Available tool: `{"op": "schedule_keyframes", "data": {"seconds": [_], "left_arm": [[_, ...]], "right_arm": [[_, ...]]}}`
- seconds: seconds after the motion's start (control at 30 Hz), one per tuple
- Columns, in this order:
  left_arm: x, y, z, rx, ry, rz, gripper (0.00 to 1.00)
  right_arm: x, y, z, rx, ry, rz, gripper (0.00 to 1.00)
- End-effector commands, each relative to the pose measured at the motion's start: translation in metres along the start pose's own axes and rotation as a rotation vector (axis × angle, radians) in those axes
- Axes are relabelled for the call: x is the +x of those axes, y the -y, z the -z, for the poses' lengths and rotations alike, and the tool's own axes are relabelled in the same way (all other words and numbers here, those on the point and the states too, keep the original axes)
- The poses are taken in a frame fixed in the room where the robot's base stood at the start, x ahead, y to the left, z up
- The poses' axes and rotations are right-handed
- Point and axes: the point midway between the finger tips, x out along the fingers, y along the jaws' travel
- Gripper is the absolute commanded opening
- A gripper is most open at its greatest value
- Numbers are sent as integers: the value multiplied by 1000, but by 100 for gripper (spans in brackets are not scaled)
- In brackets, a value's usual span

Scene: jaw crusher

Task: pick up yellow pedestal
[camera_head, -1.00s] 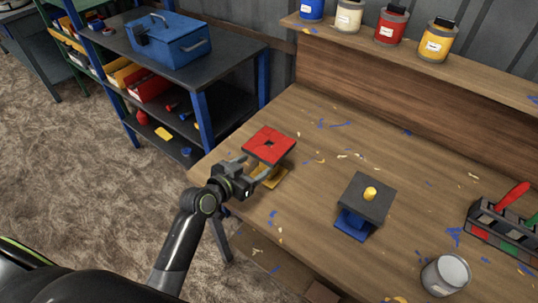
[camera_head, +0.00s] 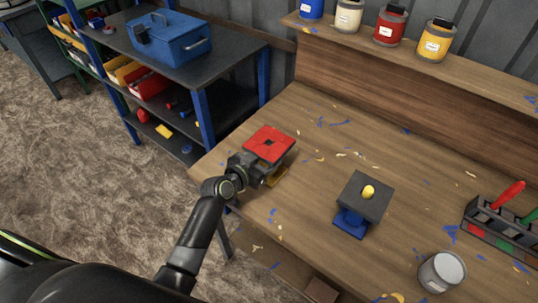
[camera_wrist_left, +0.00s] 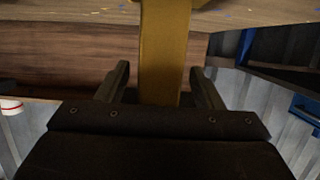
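The yellow pedestal (camera_head: 278,176) stands near the left end of the workbench, mostly hidden under a square red plate (camera_head: 268,143) with a dark centre hole. In the left wrist view its yellow column (camera_wrist_left: 165,45) runs down between my fingers. My left gripper (camera_head: 255,168) is at the plate's lower left side, at column height. In the left wrist view the gripper (camera_wrist_left: 160,72) is open, one finger on each side of the column, with a narrow gap at each side. My right gripper is not in view.
A blue pedestal (camera_head: 350,222) with a dark plate and yellow knob stands mid-bench (camera_head: 310,200). A grey-lidded can (camera_head: 441,272) and a tool caddy (camera_head: 500,232) are at the right. Paint cans line the shelf behind. A blue toolbox (camera_head: 168,40) sits on the rack at left.

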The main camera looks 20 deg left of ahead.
Motion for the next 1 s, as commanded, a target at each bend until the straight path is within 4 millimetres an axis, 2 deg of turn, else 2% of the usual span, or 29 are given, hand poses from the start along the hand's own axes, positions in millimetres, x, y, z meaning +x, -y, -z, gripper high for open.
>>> {"op": "schedule_keyframes", "data": {"seconds": [0.07,0.43,0.77,1.0], "left_arm": [[0,0,0,0,0,0,50],[0,0,0,-1,0,0,1],[-1,0,6,0,-6,0,0],[-12,0,41,5,-11,0,0]], "right_arm": [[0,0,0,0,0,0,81],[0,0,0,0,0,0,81],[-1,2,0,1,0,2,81],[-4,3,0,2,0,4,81]]}}
